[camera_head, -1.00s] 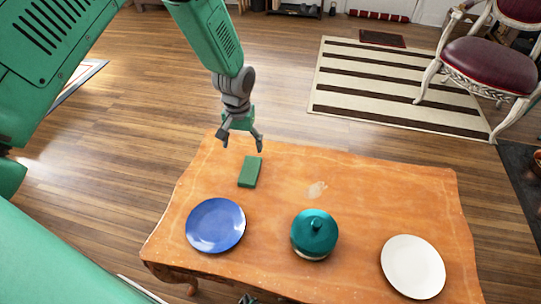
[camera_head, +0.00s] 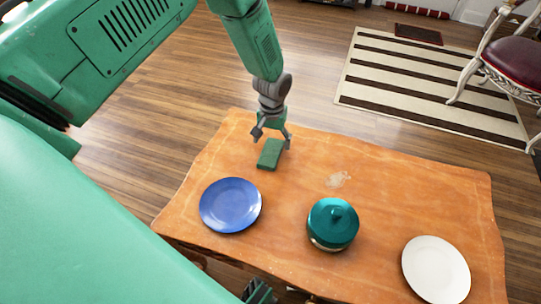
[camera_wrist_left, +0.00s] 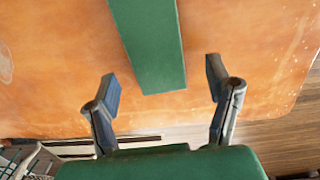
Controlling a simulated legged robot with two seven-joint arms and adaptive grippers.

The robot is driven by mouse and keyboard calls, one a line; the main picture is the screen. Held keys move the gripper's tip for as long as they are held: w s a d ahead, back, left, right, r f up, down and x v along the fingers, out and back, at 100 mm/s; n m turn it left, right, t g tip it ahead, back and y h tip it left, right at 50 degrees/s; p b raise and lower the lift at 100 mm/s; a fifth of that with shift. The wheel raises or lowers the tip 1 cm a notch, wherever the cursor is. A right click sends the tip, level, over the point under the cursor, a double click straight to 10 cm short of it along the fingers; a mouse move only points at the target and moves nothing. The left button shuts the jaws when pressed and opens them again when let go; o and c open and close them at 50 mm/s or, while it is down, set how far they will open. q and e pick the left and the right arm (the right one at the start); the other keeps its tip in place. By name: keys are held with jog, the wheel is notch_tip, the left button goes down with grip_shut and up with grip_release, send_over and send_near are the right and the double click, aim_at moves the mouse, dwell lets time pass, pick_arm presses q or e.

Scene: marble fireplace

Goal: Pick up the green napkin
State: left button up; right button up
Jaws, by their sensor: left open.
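The green napkin (camera_head: 270,155) is a folded, block-like rectangle lying on the orange table near its far left edge, behind the blue plate. My left gripper (camera_head: 272,141) is open and empty at the napkin's far end, its fingers pointing down. In the left wrist view the napkin (camera_wrist_left: 150,45) runs from the top edge down to between the two spread fingertips of my left gripper (camera_wrist_left: 163,84), with a gap on each side. A small dark green part at the bottom edge of the head view may be my right gripper (camera_head: 259,292); its fingers cannot be made out.
The wooden table (camera_head: 410,190) also bears a blue plate (camera_head: 230,205), a teal lidded pot (camera_head: 332,222) and a white plate (camera_head: 436,270). Free tabletop lies right of the napkin. A striped rug (camera_head: 430,85) and a red chair (camera_head: 508,62) are beyond the table.

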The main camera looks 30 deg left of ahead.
pick_arm(q)
jog(key=f, duration=0.2)
jog(key=shift+d+f+b, duration=0.25)
jog(key=shift+f+b, duration=0.05)
jog(key=shift+f, duration=0.05)
jog(key=shift+a, duration=0.15)
jog(key=c, duration=1.1)
